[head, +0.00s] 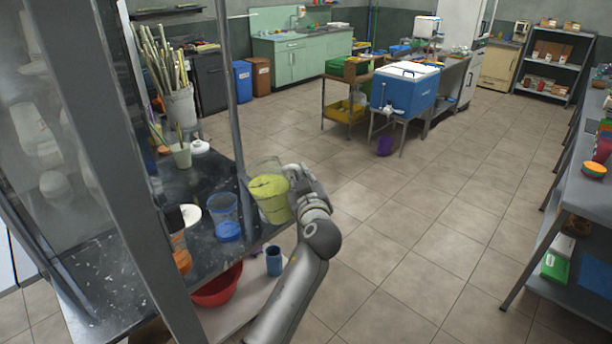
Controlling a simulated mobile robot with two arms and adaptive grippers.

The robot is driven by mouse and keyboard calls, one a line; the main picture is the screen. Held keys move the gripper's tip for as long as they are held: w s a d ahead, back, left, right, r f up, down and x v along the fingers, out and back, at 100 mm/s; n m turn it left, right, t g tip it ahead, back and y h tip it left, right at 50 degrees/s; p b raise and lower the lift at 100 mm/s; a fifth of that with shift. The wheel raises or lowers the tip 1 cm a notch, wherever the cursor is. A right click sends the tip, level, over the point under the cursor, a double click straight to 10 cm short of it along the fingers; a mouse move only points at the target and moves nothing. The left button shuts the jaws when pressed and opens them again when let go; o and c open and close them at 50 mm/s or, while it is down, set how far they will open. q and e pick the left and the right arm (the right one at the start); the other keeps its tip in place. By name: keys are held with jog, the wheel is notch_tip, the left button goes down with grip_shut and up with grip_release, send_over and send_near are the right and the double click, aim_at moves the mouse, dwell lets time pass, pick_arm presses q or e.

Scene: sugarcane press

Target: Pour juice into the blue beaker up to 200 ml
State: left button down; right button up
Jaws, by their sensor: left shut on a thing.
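A clear container of yellow-green juice (270,199) is held over the right edge of the dark table. My left gripper (293,186) is shut on its right side, and the arm reaches up from below. The container looks slightly tilted, and its clear upper part shows above the juice. A see-through blue beaker (223,212) stands upright on the table just left of the container, apart from it. Its lower part looks deeper blue, and no yellow-green juice shows in it. Its markings are too small to read. My right gripper is not in view.
A red bowl (217,291) and a dark blue cup (274,262) sit on the lower shelf. The floor to the right is clear.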

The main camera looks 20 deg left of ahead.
pick_arm(q)
jog(key=shift+s+a+r+n+p, duration=0.1)
jog(key=shift+a+r+n+p, duration=0.2)
jog(key=shift+r+p, duration=0.4)
jog(key=shift+s+a+r+n+p, duration=0.15)
jog(key=shift+r+n+p, duration=0.2)
jog(key=shift+r+p, duration=0.35)
jog(key=shift+a+r+n+p, duration=0.2)
jog(key=shift+r+n+p, duration=0.15)
jog(key=shift+r+p, duration=0.3)
jog(key=shift+s+a+r+n+p, duration=0.15)
jog(key=shift+s+a+n+p, duration=0.05)
jog(key=shift+a+n+p, duration=0.35)
jog(key=shift+s+a+h, duration=0.1)
jog(key=shift+a+h, duration=0.15)
jog(key=shift+h, duration=0.05)
jog(key=shift+f, duration=0.2)
jog(key=shift+s+a+r+n, duration=0.15)
jog(key=shift+s+a+n, duration=0.1)
jog(key=shift+n, duration=0.2)
